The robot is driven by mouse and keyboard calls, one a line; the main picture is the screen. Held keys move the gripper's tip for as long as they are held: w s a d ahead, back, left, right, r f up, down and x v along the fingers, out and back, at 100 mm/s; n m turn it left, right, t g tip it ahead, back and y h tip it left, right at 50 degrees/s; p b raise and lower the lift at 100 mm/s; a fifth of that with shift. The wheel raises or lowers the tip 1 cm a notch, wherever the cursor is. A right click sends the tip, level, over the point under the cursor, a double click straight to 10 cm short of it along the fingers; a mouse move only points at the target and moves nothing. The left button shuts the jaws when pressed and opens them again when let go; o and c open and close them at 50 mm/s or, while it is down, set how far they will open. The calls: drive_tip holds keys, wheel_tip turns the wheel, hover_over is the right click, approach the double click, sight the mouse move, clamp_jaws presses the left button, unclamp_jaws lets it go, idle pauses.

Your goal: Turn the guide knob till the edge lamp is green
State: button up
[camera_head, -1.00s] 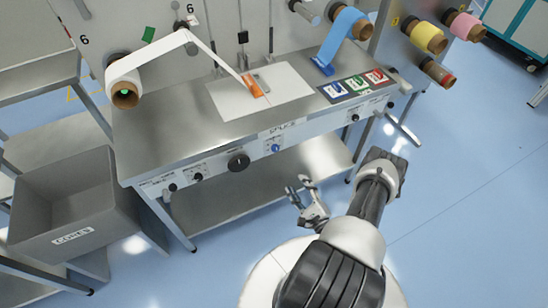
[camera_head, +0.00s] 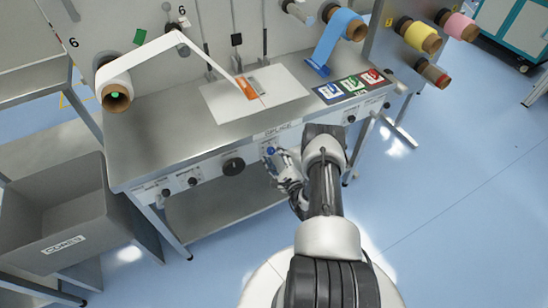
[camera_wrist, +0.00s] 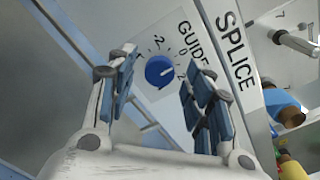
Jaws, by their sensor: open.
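The guide knob (camera_head: 271,151) is a small blue dial on the table's front panel. In the wrist view the blue knob (camera_wrist: 159,71) sits under the word GUIDE, with a short white mark and printed numbers around it. The mark points roughly right; its exact reading is too small to tell. My gripper (camera_wrist: 160,74) is open, its two blue-padded fingers on either side of the knob in the picture; I cannot tell whether they touch it. In the head view my gripper (camera_head: 280,166) is right at the panel by the knob. I cannot make out the edge lamp for certain.
A larger black knob (camera_head: 233,166) is on the panel to the left. A white web runs from a roll (camera_head: 112,78) with a green glow in its core to an orange block (camera_head: 247,87). A grey bin (camera_head: 65,205) stands at left.

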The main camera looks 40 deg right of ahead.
drive_tip(key=shift+w+d, duration=0.1)
drive_tip(key=shift+w, duration=0.1)
drive_tip(key=c, duration=1)
drive_tip(key=shift+c, duration=0.2)
drive_tip(key=shift+m, duration=0.3)
drive_tip(key=m+b, duration=0.1)
drive_tip(key=m, duration=0.1)
drive_tip(key=shift+f+m+b, duration=0.1)
drive_tip(key=shift+m+b, duration=0.2)
drive_tip(key=shift+b, duration=0.05)
drive_tip(key=shift+m+b, duration=0.5)
drive_tip(key=shift+m, duration=0.8)
